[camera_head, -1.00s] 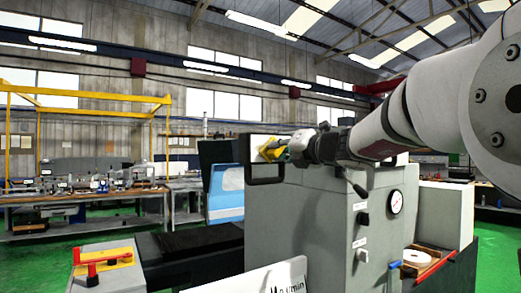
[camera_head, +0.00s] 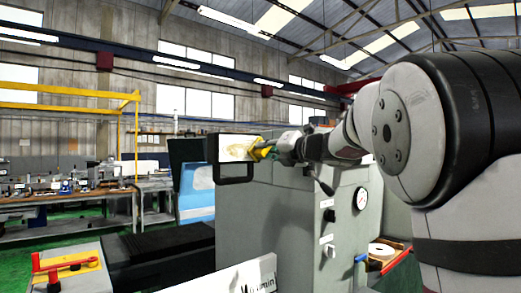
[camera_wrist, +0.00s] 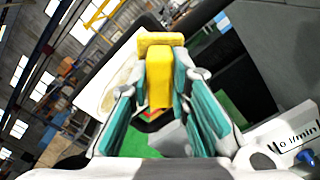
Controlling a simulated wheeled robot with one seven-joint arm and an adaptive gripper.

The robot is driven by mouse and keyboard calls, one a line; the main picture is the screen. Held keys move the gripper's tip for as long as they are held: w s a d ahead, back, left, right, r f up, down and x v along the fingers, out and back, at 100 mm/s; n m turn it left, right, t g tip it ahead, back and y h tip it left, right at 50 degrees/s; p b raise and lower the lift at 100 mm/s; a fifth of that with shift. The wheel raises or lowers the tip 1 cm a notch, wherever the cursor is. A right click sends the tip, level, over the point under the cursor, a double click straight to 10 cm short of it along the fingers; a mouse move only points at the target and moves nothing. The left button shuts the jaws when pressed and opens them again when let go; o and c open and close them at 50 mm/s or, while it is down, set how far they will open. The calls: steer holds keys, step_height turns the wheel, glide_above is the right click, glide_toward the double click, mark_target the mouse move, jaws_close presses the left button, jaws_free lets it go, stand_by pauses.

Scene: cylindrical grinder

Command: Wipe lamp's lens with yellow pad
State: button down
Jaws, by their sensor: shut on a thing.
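The lamp is a dark-framed box with a black handle; its pale lens (camera_head: 228,142) faces out above the grey machine. The lens carries a yellowish-brown smear and also shows in the wrist view (camera_wrist: 92,98), left of the pad. My gripper (camera_head: 275,149) is shut on the yellow pad (camera_head: 262,152) at the lens's right side. In the wrist view my gripper's teal-lined fingers (camera_wrist: 160,76) hold the yellow pad (camera_wrist: 159,84), its wide head beyond the fingertips. I cannot tell whether the pad touches the lens. The fingers hide part of the lens.
The grey machine housing (camera_head: 265,220) with a gauge (camera_head: 362,199) stands below my arm. A white sign (camera_head: 240,281) is at the front. A red handle on a yellow plate (camera_head: 65,265) is at lower left. Workbenches (camera_head: 60,197) stand farther back.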

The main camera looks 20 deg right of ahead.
steer(key=shift+w, duration=0.1)
steer(key=shift+r, duration=0.1)
steer(key=shift+a, duration=0.1)
steer(key=shift+s+a, duration=0.45)
steer(key=shift+a, duration=0.75)
steer(key=shift+s+a, duration=0.4)
steer(key=shift+a, duration=0.75)
steer(key=shift+s+a, duration=0.45)
steer(key=shift+a, duration=0.75)
steer(key=shift+s+a, duration=0.25)
steer(key=shift+a, duration=0.75)
steer(key=shift+s+a, duration=0.25)
steer(key=shift+a, duration=0.7)
steer(key=shift+s, duration=0.1)
steer(key=shift+r, duration=0.1)
